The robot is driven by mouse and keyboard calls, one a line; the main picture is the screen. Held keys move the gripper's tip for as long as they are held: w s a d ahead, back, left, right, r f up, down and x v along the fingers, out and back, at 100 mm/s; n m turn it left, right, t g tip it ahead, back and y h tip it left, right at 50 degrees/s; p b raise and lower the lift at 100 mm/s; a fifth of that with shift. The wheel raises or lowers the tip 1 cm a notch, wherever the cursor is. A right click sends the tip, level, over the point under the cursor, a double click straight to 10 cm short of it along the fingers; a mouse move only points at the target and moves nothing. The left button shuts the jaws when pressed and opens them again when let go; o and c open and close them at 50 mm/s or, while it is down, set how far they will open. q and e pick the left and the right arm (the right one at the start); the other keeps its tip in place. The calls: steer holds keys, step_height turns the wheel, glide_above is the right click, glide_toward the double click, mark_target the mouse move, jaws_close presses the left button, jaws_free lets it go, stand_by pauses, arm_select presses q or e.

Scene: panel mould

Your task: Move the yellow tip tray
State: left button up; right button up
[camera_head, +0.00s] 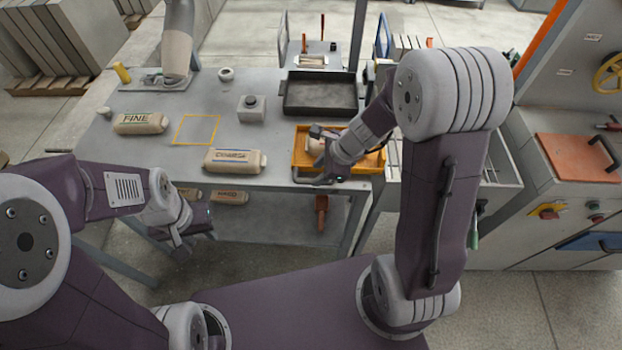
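The yellow tip tray (371,161) sits on the right front part of the grey table, with a pale bag-like load (316,146) partly visible in it. My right gripper (318,158) is over the tray's left front part, and its wrist hides much of the inside. A dark bar shows at the tray's front left, close to the gripper; I cannot tell whether the fingers hold it. My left gripper (190,236) hangs low in front of the table, away from the tray. Its fingers are too small and dark to judge.
A dark tray (320,108) stands just behind the yellow one. A pale labelled bag (235,160) lies to its left, and a bag marked FINE (140,123) lies further left. A yellow square outline (196,116) on the table is empty. A cabinet (570,190) stands at the right.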

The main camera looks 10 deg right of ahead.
mark_target(310, 180)
steer(key=b+x, duration=0.1)
steer(key=x, duration=0.4)
steer(key=shift+f+b, duration=0.1)
steer(key=shift+b, duration=0.2)
steer(key=shift+f, duration=0.15)
steer(key=shift+w+a, duration=0.1)
jaws_close()
stand_by(0.8)
